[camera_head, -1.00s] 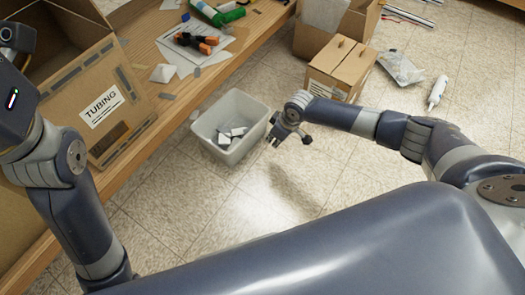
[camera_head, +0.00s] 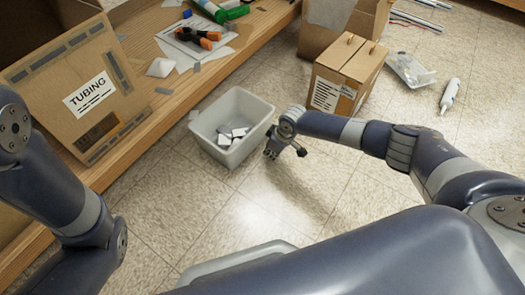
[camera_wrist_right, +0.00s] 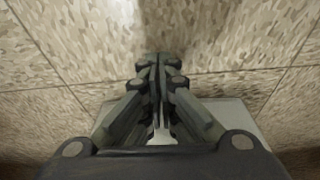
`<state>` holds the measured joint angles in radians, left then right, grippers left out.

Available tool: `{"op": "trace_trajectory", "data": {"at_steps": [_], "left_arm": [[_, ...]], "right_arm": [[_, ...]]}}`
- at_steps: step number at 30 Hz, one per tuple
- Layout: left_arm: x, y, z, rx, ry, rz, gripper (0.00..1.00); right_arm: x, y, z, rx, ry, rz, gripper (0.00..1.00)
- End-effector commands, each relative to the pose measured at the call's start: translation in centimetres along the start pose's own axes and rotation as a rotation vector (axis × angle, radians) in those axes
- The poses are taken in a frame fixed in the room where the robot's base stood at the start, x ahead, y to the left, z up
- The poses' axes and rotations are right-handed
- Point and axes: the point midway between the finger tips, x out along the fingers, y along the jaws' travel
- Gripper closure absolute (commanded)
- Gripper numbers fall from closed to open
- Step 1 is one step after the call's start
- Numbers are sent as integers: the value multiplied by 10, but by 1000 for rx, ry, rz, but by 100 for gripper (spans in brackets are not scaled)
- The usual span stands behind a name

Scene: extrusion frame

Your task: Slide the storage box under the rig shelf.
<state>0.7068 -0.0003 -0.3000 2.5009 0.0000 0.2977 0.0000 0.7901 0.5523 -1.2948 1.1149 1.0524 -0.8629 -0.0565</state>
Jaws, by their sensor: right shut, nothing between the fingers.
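The storage box, a light grey open bin (camera_head: 211,147), stands upright on the floor with several white pieces inside. It is beside the front edge of the wooden rig shelf (camera_head: 152,107), not under it as far as I can see. My right gripper (camera_head: 283,153) points down, low at the bin's right side; I cannot tell whether it touches the bin. In the right wrist view its fingers (camera_wrist_right: 158,72) are shut and empty, with a pale grey surface behind them that I cannot identify. My left arm enters at the left, but its gripper is out of view.
A tubing box (camera_head: 75,85) sits on the shelf, with orange-and-black tools (camera_head: 199,38) farther back. A closed cardboard box (camera_head: 345,75) stands on the floor behind my right gripper. A clear bag (camera_head: 410,70) and white tube (camera_head: 449,95) lie farther right. Floor in front of the bin is clear.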

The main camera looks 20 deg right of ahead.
Motion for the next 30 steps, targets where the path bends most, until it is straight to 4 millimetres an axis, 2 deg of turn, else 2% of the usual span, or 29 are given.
{"op": "trace_trajectory", "data": {"at_steps": [1,3,12,25,30], "left_arm": [[-11,2,-3,0,-2,-1,60],[-18,3,-5,-1,-4,-1,60],[-31,6,-10,-1,-3,-1,60],[-30,6,-10,-1,-3,-1,60],[-16,3,-6,-1,-1,-1,60]], "right_arm": [[5,0,-11,-2,9,1,100],[6,1,-18,-3,7,3,100],[9,1,-36,-1,4,2,100],[7,0,-38,-1,4,1,100],[3,-8,-41,-2,6,-2,100]]}}
